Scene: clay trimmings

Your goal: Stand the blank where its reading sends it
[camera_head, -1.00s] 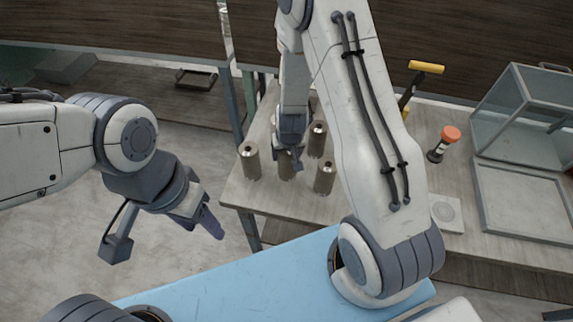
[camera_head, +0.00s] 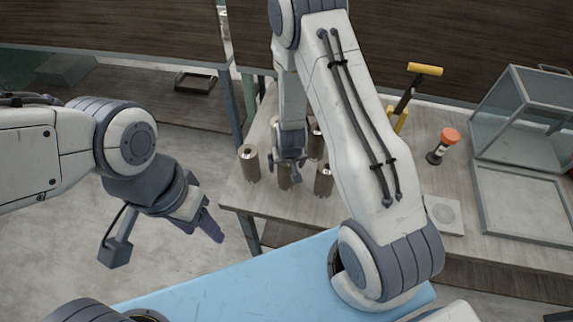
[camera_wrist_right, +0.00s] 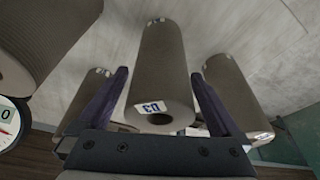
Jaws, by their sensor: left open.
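Several grey-brown cylindrical blanks stand on the wooden table in the head view: one at the left (camera_head: 249,163), one at the right (camera_head: 324,181), one behind (camera_head: 316,143), and one partly hidden (camera_head: 284,178) under my right gripper (camera_head: 291,172). In the right wrist view, a blank with a "03" label (camera_wrist_right: 160,62) lies between the two fingers of my right gripper (camera_wrist_right: 160,103), which stand apart with gaps beside it. Other blanks show left (camera_wrist_right: 92,95) and right (camera_wrist_right: 235,92). My left gripper (camera_head: 210,226) is open and empty, away from the table over the floor.
A dial (camera_wrist_right: 10,125) shows at the wrist view's left edge.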

